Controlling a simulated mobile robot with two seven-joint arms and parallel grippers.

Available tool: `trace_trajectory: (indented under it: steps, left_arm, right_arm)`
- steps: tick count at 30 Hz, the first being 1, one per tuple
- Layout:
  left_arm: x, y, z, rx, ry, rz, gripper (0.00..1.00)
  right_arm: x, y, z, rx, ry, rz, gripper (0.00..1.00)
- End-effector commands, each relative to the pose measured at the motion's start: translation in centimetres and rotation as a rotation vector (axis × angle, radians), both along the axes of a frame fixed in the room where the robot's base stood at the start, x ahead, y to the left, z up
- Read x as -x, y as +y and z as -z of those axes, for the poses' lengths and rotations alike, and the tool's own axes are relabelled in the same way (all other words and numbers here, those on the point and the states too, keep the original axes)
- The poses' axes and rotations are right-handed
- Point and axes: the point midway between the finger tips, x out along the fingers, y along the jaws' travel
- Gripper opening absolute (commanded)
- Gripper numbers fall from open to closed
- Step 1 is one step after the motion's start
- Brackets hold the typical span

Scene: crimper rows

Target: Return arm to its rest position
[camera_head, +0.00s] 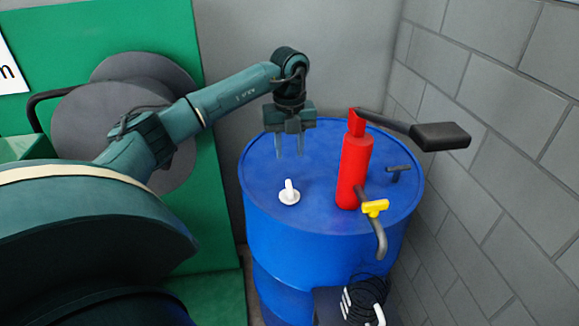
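My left arm reaches in from the left in the head view. Its gripper (289,146) points down above the blue drum (310,245), over the back left part of the lid. Its two fingers are apart with nothing between them. A small white fitting (289,192) with an upright stub is on the lid, below the fingers and apart from them. My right gripper is not in view.
A green panel (222,220) is at left. Grey block walls (490,130) stand close at the right. A black cable coil (366,297) is below.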

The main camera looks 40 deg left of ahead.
Motion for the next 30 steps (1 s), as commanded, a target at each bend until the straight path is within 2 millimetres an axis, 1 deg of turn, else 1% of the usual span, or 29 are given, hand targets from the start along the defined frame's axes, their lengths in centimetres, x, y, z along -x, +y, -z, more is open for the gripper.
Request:
trace_trajectory:
  steps: [1, 3, 7, 30]
  left_arm:
    - [-0.1, 0.0, -0.7, 0.000, -0.002, 0.000, 0.35]
    - [0.0, 0.0, -1.4, 0.001, -0.001, 0.000, 0.35]
    - [0.0, 0.0, -2.1, 0.001, 0.000, 0.000, 0.35]
    - [0.0, 0.0, -2.1, 0.000, 0.001, -0.001, 0.35]
  right_arm:
    - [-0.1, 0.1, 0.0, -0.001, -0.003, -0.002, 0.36]
    - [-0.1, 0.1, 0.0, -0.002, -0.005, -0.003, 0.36]
    - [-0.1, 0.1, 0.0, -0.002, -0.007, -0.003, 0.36]
    - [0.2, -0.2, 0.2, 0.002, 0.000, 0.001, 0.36]
